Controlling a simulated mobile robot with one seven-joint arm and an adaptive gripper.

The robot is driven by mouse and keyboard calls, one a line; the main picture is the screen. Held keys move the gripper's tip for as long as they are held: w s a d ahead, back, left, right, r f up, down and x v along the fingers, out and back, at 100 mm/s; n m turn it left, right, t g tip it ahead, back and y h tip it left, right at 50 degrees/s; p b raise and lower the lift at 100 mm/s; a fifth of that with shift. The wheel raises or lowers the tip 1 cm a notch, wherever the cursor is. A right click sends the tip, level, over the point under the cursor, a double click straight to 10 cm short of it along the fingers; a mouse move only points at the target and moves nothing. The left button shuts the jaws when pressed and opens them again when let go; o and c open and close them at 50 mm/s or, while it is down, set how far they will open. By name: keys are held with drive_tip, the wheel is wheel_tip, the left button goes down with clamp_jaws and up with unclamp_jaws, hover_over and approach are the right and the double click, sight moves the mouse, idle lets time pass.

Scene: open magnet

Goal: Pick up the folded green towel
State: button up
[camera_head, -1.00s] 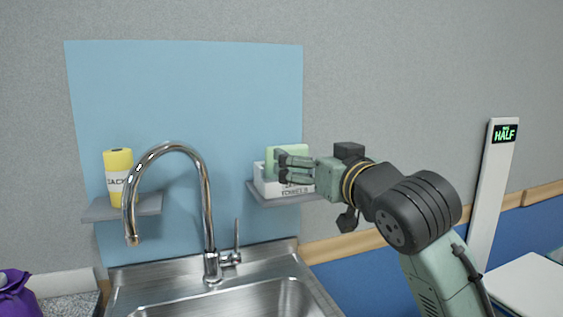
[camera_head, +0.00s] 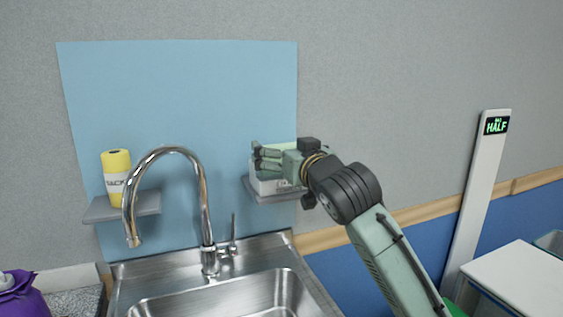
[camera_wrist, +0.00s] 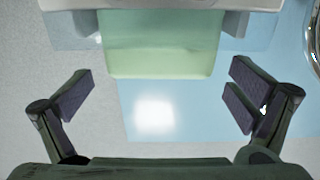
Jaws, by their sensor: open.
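A chrome tap (camera_head: 205,200) rises over the sink (camera_head: 230,300) to the left. A yellow roll (camera_head: 117,175) stands on the left shelf (camera_head: 105,213).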

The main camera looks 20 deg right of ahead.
drive_tip(key=shift+c, duration=0.5)
drive_tip(key=c, duration=0.6)
drive_tip(key=shift+r, duration=8.75)
